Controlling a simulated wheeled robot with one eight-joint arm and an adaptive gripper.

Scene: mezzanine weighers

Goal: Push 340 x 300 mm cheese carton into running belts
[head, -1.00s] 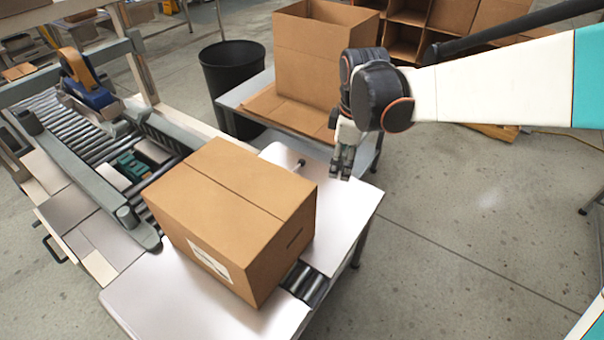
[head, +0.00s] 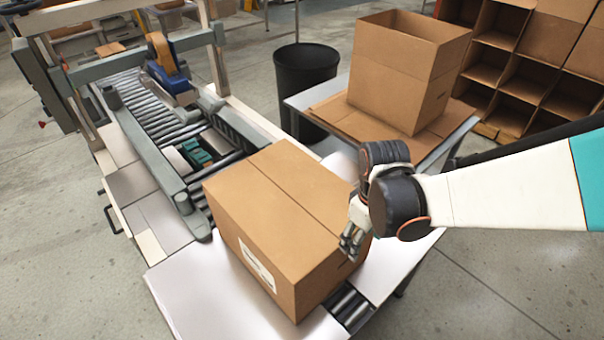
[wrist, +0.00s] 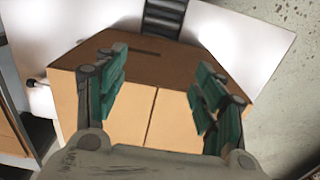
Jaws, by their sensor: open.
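The cheese carton (head: 283,216) is a closed brown box with a seam along its top and a white label on its front face. It sits on the metal infeed table, in front of the belt machine. My gripper (head: 350,245) is in front of the carton's right end in the head view, close to it; I cannot tell whether it touches. In the wrist view the carton (wrist: 150,105) shows between the two open green-padded fingers (wrist: 160,95), with nothing held. The running belts (head: 197,150) show as green pieces between the side rails, beyond the carton's far end.
The carton sealer (head: 165,70) has a roller bed, two side rails and an orange tape head. A side table with an open box (head: 410,70) stands behind my gripper, and a black bin (head: 303,80) beside it. Open floor (head: 520,240) lies right.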

